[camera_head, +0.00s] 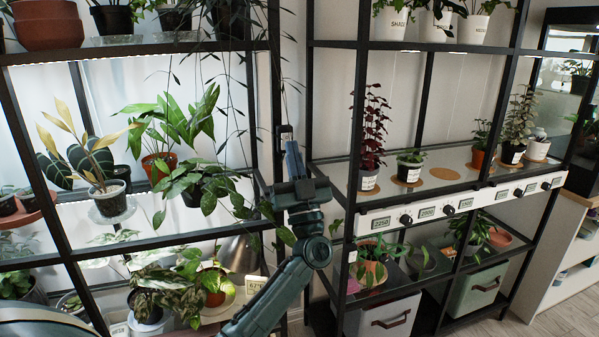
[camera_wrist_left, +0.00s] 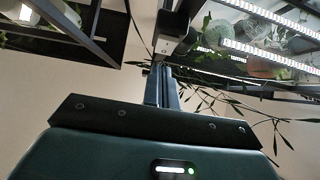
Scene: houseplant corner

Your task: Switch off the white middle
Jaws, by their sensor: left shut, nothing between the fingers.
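My left gripper (camera_head: 292,150) is shut and empty, raised in front of the gap between two black plant racks. Any switch on the box is too small to make out. The left rack's middle shelf (camera_head: 150,50) has a lit white strip under it. Lit strips (camera_wrist_left: 255,55) also show in the wrist view. My right gripper is not in view.
The right rack carries a white panel (camera_head: 434,211) with several black knobs and small displays. Potted plants fill both racks. Thin trailing stems (camera_head: 236,60) hang close to my left gripper. Storage bins (camera_head: 382,318) stand on the right rack's bottom shelf.

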